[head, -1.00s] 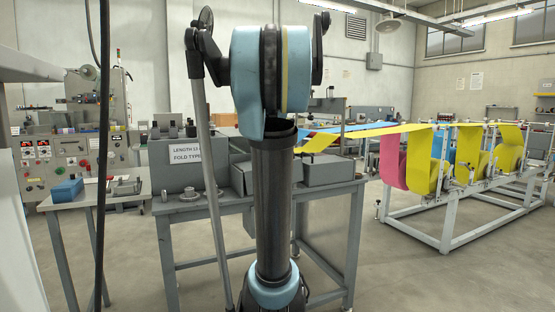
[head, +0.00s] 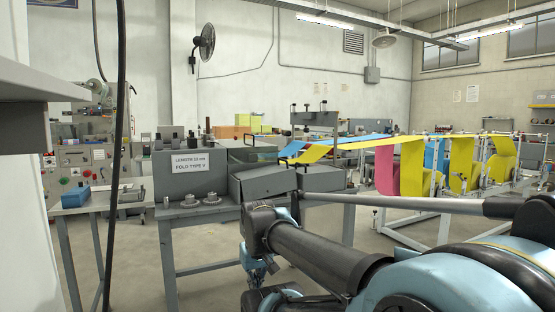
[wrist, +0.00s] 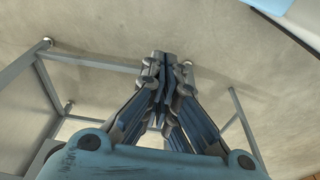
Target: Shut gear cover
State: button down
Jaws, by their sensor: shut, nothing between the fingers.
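A grey machine (head: 190,160) labelled "LENGTH 13 mm, FOLD TYPE V" stands on a grey table in the head view. Two toothed gears (head: 211,198) lie on the tabletop in front of it. A grey box-like housing with a sloped top (head: 264,182) sits to the right; it may be the gear cover, but I cannot tell whether it is open. My gripper (head: 258,278) is low in front of the table, below its top and apart from the machine. In the wrist view my gripper's fingers (wrist: 166,62) meet at their tips, empty, above bare floor.
The machine table's leg (head: 167,262) is close left of my gripper. A side table (head: 100,206) holds a blue block (head: 76,197). Coloured cloth webs (head: 400,150) run to a roll rack at the right. A black cable (head: 118,120) hangs at the left. Floor between the table and rack is clear.

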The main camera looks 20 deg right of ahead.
aim_at(258, 183)
jog(key=k, duration=0.95)
jog(key=z, duration=1.45)
jog(key=i, duration=1)
jog(key=u, duration=2.15)
jog(key=i, duration=0.6)
